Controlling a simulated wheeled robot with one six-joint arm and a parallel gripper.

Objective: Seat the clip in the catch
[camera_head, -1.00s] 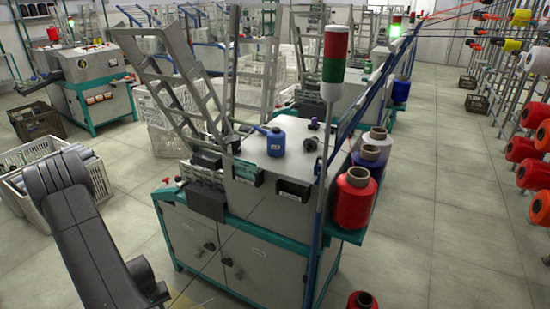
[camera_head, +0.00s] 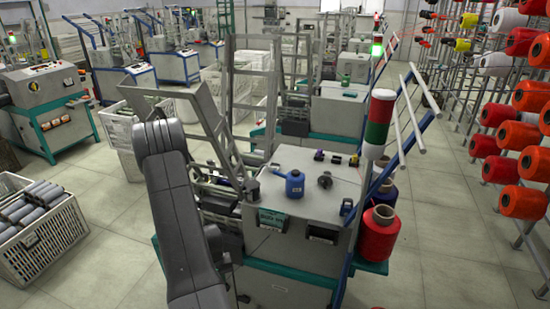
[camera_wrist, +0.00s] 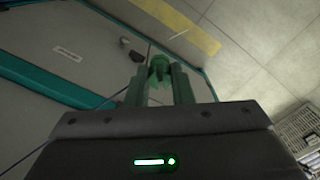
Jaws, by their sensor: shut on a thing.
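In the wrist view, my gripper (camera_wrist: 158,82) has two green fingers closed on a small dark green piece (camera_wrist: 158,68), which I take to be the clip. Its shape is hard to make out in the shade. It is held above a grey panel (camera_wrist: 75,38) with teal edges, and I cannot tell whether it touches anything. In the head view my dark arm stands in front of the left side of the winding machine (camera_head: 310,195), and the gripper and the held piece are hidden. I cannot make out the catch in either view.
A blue can (camera_head: 294,184) and small dark parts stand on the machine top. A red-green lamp (camera_head: 379,125) and red bobbin (camera_head: 379,235) are at its right. A crate of grey rolls (camera_head: 45,245) is at left. A yarn rack stands far right, with clear floor before it.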

